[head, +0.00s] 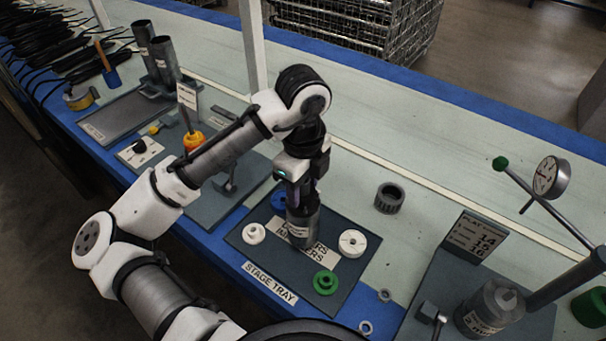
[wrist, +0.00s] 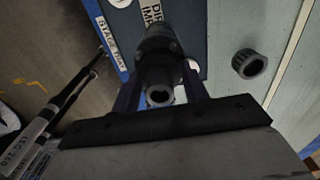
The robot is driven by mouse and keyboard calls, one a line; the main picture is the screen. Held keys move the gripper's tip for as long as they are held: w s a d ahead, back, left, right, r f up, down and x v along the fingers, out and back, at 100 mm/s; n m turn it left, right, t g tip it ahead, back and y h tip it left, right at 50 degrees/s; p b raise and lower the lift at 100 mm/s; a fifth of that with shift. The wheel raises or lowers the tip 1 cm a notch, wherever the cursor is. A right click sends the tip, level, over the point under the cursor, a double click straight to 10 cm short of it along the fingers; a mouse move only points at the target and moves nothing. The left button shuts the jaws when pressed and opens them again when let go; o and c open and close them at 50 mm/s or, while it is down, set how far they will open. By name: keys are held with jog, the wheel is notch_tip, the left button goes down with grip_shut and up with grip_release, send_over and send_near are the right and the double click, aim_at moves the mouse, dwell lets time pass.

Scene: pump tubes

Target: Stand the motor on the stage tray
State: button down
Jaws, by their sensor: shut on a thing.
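The motor (head: 303,228) is a grey metal cylinder with a small label, upright in the head view. My gripper (head: 299,192) is shut on its upper part and points down over the stage tray. The stage tray (head: 345,288) is a dark flat plate with a "STAGE TRAY" label on its front edge. The motor's lower end is over the tray's middle; I cannot tell whether it touches. In the wrist view the motor (wrist: 158,62) sits between the two fingers of my gripper (wrist: 160,88), with part of the tray (wrist: 190,30) beyond it.
On the tray are white round parts (head: 352,243) (head: 253,233), a green flanged part (head: 325,283) and a blue part (head: 279,200) partly behind my gripper. A dark ring (head: 389,198) stands right of the tray. A gauge stand (head: 545,180) is at the right.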

jog(key=shift+f, duration=0.4)
jog(key=c, duration=0.7)
grip_release()
jog(key=shift+f, duration=0.1)
jog(key=shift+c, duration=0.2)
notch_tip(320, 180, up, 12)
jog(key=p, duration=0.1)
